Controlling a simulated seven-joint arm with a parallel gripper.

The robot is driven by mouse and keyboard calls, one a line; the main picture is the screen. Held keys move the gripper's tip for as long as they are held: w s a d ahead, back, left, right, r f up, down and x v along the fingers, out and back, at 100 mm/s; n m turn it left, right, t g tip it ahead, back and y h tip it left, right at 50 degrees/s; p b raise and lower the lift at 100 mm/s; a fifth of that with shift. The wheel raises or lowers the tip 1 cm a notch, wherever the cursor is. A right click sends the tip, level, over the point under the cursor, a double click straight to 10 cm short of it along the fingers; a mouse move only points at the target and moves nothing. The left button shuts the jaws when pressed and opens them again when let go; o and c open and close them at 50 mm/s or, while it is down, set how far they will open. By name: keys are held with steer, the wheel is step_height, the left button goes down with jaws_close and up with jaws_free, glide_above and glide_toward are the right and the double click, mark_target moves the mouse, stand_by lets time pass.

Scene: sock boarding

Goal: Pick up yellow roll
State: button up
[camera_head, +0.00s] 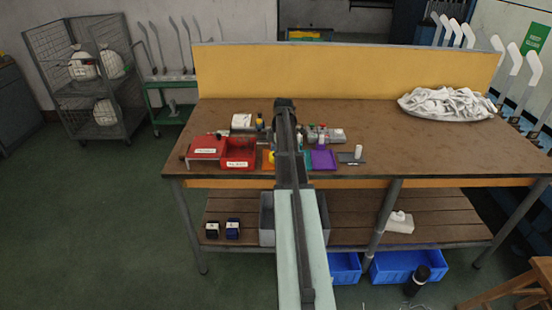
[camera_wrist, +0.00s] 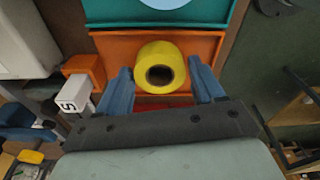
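The yellow roll (camera_wrist: 160,68) stands on end in an orange tray (camera_wrist: 205,47) in the wrist view, its dark round hole facing the camera. My gripper (camera_wrist: 160,82) is open, with one blue finger on each side of the roll. A gap shows between the roll and the right finger; the left finger is closer to it. I cannot tell how far above the tray the fingertips are. In the head view my arm covers most of the roll, and only a small yellow bit (camera_head: 271,156) shows beside it. The gripper itself is hidden there.
A teal tray (camera_wrist: 100,12) adjoins the orange one. On the workbench (camera_head: 420,145), red bins (camera_head: 238,167) stand left of my arm and a purple tray (camera_head: 323,159) stands right. A pile of white socks (camera_head: 447,102) lies at the back right. The bench's right front is clear.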

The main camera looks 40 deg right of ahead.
steer(key=c, duration=0.7)
steer(key=shift+r, duration=0.1)
